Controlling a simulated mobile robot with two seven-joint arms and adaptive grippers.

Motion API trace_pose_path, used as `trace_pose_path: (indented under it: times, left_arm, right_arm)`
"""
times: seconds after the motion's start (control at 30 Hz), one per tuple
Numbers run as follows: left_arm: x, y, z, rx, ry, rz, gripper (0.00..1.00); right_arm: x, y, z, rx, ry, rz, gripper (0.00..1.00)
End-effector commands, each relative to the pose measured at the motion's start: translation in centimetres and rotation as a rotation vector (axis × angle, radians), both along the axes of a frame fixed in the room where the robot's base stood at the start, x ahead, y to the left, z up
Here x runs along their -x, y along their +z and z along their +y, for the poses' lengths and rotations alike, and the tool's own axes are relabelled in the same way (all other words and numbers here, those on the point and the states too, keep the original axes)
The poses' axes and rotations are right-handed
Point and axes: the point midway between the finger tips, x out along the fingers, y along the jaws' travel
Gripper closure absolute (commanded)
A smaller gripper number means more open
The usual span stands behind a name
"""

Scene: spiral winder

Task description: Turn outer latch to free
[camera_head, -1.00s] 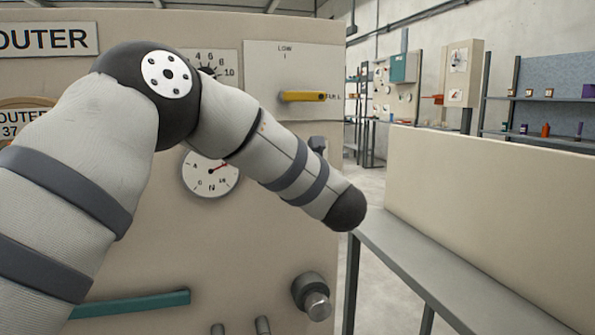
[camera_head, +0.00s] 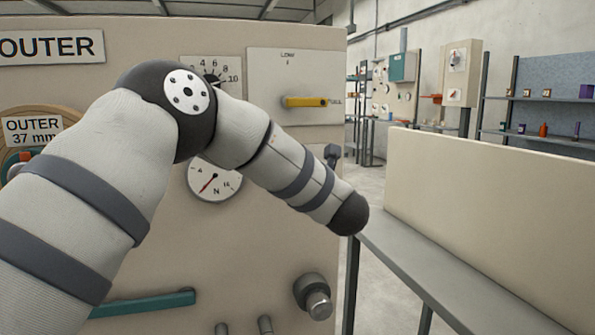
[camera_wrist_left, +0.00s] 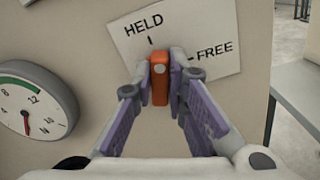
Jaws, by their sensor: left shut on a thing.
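The orange outer latch (camera_wrist_left: 160,84) stands out from a white plate (camera_wrist_left: 208,30) marked HELD and FREE in the left wrist view. It lies nearly upright in that view, its upper end near the HELD mark rather than the FREE mark at right. My left gripper (camera_wrist_left: 160,90) has its purple-padded fingers on both sides of the latch and is shut on it. In the head view my left arm crosses the panel and hides the latch and gripper. My right gripper is in neither view.
A dial gauge (camera_head: 227,186) with a red needle sits on the panel, as does a yellow handle (camera_head: 306,102) on a LOW plate. A silver knob (camera_head: 318,303) and a teal bar (camera_head: 150,303) are lower. A grey bench ledge (camera_head: 440,280) with a beige upright board (camera_head: 490,200) stands right.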

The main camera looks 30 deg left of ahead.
Motion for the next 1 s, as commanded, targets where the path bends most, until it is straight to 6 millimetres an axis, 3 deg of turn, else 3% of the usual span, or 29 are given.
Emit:
trace_pose_path:
  times: [0.5,1.0]
  left_arm:
    - [0.0,0.2,-0.1,-0.315,0.002,0.368,1.0]
    - [-0.2,-0.4,-0.2,-0.613,0.0,0.722,1.0]
  right_arm:
    - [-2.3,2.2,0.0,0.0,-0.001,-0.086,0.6]
    - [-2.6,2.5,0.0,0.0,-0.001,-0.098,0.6]
